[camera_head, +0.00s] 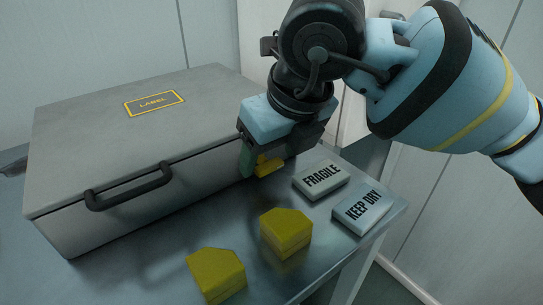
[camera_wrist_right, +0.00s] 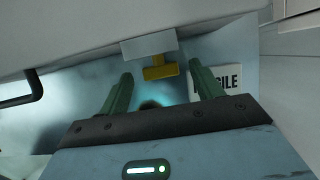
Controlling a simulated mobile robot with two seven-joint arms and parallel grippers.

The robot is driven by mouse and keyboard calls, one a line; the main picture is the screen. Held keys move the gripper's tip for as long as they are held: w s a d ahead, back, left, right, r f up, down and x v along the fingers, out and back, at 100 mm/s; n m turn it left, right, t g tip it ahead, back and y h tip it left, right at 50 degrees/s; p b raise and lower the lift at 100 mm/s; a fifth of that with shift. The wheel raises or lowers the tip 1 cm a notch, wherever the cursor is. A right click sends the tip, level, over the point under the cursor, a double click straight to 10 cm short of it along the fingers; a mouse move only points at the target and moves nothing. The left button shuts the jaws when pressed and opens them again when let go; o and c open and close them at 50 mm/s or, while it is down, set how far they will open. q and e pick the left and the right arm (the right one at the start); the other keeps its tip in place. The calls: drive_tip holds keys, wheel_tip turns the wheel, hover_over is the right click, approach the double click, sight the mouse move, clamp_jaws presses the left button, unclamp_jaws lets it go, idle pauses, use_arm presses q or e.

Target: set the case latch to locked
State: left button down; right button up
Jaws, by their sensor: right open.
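The grey case (camera_head: 75,150) lies closed on a metal table, with a dark handle (camera_head: 128,188) on its front side. The case latch is a yellow T-shaped piece (camera_wrist_right: 161,68) below a pale plate (camera_wrist_right: 149,46) on the case; it also shows in the head view (camera_head: 268,166). Whether its position is locked or unlocked I cannot tell. My right gripper (camera_head: 261,158) is at the case's front, near its right end. In the wrist view its green fingers (camera_wrist_right: 162,84) are apart, with the latch seen between and just beyond them. Nothing is held. My left gripper is out of view.
Two yellow blocks (camera_head: 286,230) (camera_head: 216,274) stand on the table (camera_head: 130,272) in front of the case. A FRAGILE block (camera_head: 321,179) and a KEEP DRY block (camera_head: 363,207) lie to the right, near the table edge. Pale wall panels (camera_head: 95,45) stand behind.

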drive_tip(key=shift+w+a+f, duration=0.1)
drive_tip(key=shift+w+f, duration=0.05)
drive_tip(key=shift+f, duration=0.2)
drive_tip(key=c, duration=1)
